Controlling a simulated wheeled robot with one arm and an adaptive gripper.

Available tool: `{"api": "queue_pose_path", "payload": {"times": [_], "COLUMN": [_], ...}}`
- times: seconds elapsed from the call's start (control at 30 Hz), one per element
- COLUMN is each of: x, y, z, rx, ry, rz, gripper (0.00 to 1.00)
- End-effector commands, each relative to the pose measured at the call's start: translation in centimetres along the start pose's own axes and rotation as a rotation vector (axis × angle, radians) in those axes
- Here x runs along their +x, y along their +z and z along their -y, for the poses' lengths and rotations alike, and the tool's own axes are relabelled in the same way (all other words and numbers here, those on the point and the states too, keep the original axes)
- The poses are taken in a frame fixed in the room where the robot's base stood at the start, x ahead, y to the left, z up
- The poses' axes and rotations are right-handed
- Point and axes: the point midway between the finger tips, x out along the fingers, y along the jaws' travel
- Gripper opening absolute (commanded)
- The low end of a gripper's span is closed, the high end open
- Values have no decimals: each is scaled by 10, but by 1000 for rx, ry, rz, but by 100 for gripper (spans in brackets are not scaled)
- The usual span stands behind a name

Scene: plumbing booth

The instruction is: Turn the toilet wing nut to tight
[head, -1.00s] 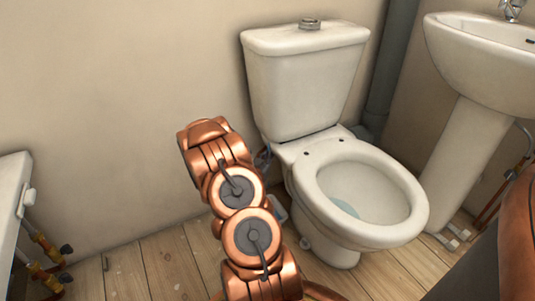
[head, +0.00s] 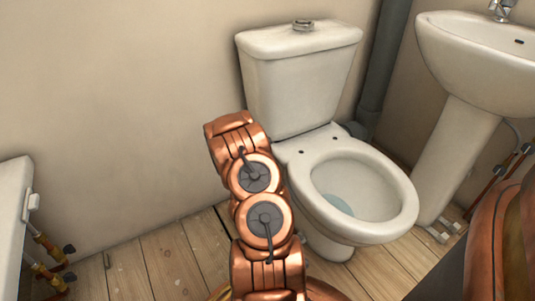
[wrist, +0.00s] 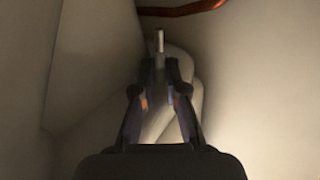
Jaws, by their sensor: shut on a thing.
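In the wrist view my gripper (wrist: 160,70) is shut on the wing nut, which is dark and mostly hidden between the fingertips. A thin pale bolt (wrist: 160,42) sticks up just beyond the fingertips. The toilet's pale ceramic (wrist: 185,65) lies behind and around the fingers. In the head view the white toilet (head: 300,90) stands against the wall, with its bowl facing lower right. My copper-coloured arm reaches to the left side of the toilet and hides the gripper and the wing nut there.
A copper pipe (wrist: 185,9) crosses the top of the wrist view, close beyond the bolt. A pedestal sink (head: 470,75) stands right of the toilet, with a grey waste pipe (head: 380,70) between them. A white fixture (head: 15,210) is at the left edge. Wooden floor (head: 150,265) shows clear at left.

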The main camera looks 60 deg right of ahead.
Motion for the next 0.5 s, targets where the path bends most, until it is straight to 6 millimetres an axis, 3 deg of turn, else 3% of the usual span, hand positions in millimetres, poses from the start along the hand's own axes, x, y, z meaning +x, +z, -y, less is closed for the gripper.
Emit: {"api": "queue_pose_path", "payload": {"times": [0.03,0.07,0.1,0.3,0.5], "x": [0,0,0,0,0], "y": [-1,0,0,0,0], "z": [0,0,0,0,0], "rx": [-1,-1,-1,-1,-1], "ry": [0,0,0,1,1], "rz": [-1,-1,0,1,1], "gripper": [0,12,17,36,36]}}
